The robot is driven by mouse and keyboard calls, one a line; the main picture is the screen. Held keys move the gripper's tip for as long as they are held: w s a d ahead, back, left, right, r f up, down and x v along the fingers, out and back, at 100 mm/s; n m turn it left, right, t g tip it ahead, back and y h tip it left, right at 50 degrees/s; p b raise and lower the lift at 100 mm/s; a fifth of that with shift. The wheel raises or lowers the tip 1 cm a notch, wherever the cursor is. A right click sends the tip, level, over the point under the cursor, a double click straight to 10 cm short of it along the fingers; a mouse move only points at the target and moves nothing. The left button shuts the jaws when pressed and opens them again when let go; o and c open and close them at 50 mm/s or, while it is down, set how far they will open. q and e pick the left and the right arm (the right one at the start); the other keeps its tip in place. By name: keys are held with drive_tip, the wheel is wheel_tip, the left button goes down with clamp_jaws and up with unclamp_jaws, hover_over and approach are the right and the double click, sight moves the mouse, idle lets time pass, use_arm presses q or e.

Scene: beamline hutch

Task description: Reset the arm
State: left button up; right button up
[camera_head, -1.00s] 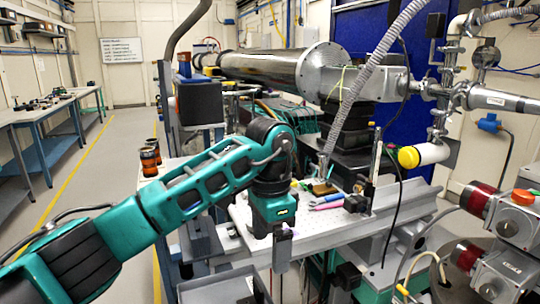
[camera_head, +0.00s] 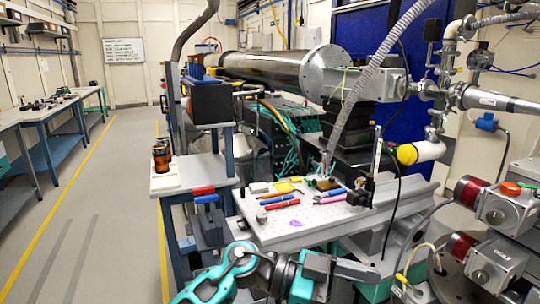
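My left arm, teal and grey, is folded low at the bottom centre of the head view. Its gripper (camera_head: 350,269) points to the right, in front of the near edge of the perforated board (camera_head: 340,221). It appears apart from the tools on the board. The fingers are seen from above and overlap, so I cannot tell whether they are open or shut. No held object shows. My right gripper is not in view.
The board carries red (camera_head: 281,201), blue (camera_head: 330,195) and pink (camera_head: 329,199) tools and a purple patch (camera_head: 295,223). Brown jars (camera_head: 161,156) stand on the side shelf. Red-and-grey motors (camera_head: 489,205) are at right. The left aisle floor (camera_head: 75,235) is clear.

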use_arm(q)
drive_tip(key=w+a+f+n+t+y+p, duration=0.15)
drive_tip(key=a+f+n+t, duration=0.25)
drive_tip(key=a+n+t, duration=0.6)
drive_tip(key=w+a+f+n+t+y, duration=0.35)
drive_tip(key=a+n+t, duration=0.35)
drive_tip(key=t, duration=0.5)
drive_tip(key=s+a+f+g+y, duration=0.3)
drive_tip(key=s+a+f+y, duration=0.1)
drive_tip(key=s+a+f, duration=0.3)
drive_tip(key=s+a+f+n+g+y, duration=0.1)
drive_tip(key=s+a+f+g+y, duration=0.2)
drive_tip(key=f, duration=0.8)
drive_tip(key=s+a+y, duration=0.2)
drive_tip(key=s+a, duration=0.2)
drive_tip(key=shift+s+a+n+g+p, duration=0.25)
drive_tip(key=shift+s+n+g+p, duration=0.05)
drive_tip(key=shift+s, duration=0.05)
